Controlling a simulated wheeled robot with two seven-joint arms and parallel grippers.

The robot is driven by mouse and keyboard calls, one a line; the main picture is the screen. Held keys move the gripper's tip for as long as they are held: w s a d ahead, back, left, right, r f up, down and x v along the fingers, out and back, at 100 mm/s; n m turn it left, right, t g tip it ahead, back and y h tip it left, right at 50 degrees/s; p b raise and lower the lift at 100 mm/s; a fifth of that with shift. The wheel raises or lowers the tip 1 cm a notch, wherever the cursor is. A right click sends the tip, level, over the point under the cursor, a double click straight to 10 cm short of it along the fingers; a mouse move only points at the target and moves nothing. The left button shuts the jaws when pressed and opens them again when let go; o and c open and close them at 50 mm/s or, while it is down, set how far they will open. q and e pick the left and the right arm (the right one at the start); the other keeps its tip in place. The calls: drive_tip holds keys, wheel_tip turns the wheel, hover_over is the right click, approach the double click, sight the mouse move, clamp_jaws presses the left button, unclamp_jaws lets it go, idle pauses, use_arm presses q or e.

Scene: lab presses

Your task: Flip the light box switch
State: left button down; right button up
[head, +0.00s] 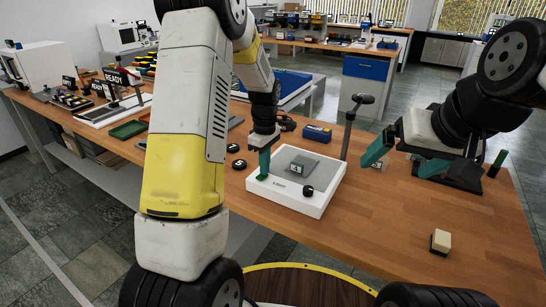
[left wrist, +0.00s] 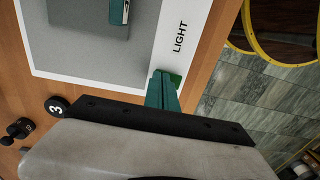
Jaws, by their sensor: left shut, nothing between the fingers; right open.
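The light box (head: 314,207) is a white, flat box with a grey panel, standing on the wooden table; its white rim with the word LIGHT shows in the left wrist view (left wrist: 172,52). A green rocker-like patch (left wrist: 176,79), apparently the switch, is at the box's corner by the label. My left gripper (head: 264,172) is shut and empty, pointing down at that corner; its teal fingertips (left wrist: 160,84) partly cover the green patch. I cannot tell whether they touch it. My right gripper (head: 398,162) is open and empty, right of the box, above the table.
A dark lamp-like post (head: 349,130) stands behind the box. Black round weights (head: 238,164) lie left. A cream-topped block (head: 440,241) sits front right.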

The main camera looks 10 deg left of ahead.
use_arm(q)
drive_tip(key=shift+s+f, duration=0.15)
drive_tip(key=shift+s+a+r, duration=0.25)
drive_tip(key=shift+s, duration=0.4)
drive_tip(key=shift+w+r, duration=0.1)
drive_tip(key=shift+r, duration=0.15)
wheel_tip(320, 180, up, 13)
drive_tip(key=w, duration=0.2)
drive_tip(key=shift+d+r, duration=0.2)
drive_tip(key=shift+d, duration=0.2)
